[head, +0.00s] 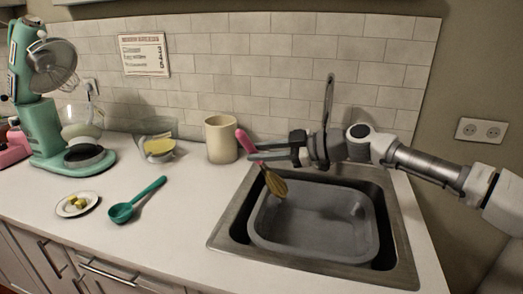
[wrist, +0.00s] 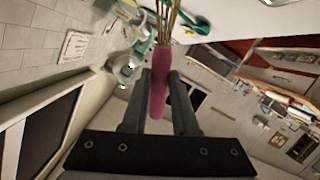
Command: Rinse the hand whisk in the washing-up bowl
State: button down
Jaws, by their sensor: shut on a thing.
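The hand whisk has a pink handle (head: 244,141) and yellowish wires (head: 275,183). My gripper (head: 258,154) is shut on the pink handle. The whisk is tilted, wires pointing down over the left back part of the grey washing-up bowl (head: 262,236), which sits in the sink (head: 228,229). I cannot tell whether the wire tip is below the bowl's rim. In the wrist view the pink handle (wrist: 158,82) stands between the two fingers, with the wires (wrist: 165,22) at the top edge. Any water in the bowl is hard to make out.
A cream canister (head: 220,140) stands just left of my gripper. The tap (head: 328,100) rises behind the sink near my arm. A teal ladle (head: 137,200), small plate (head: 78,204), glass bowl (head: 158,148) and teal mixer (head: 50,130) are farther left. Counter between ladle and sink is clear.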

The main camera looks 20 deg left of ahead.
notch_tip(320, 180, down, 18)
jog(key=b, duration=1.2)
jog(key=shift+r, duration=0.1)
dwell(2.1)
notch_tip(320, 180, up, 19)
jog(key=p, duration=0.9)
jog(key=shift+r+p, duration=0.15)
jog(key=shift+p, duration=0.2)
dwell(0.5)
dwell(1.3)
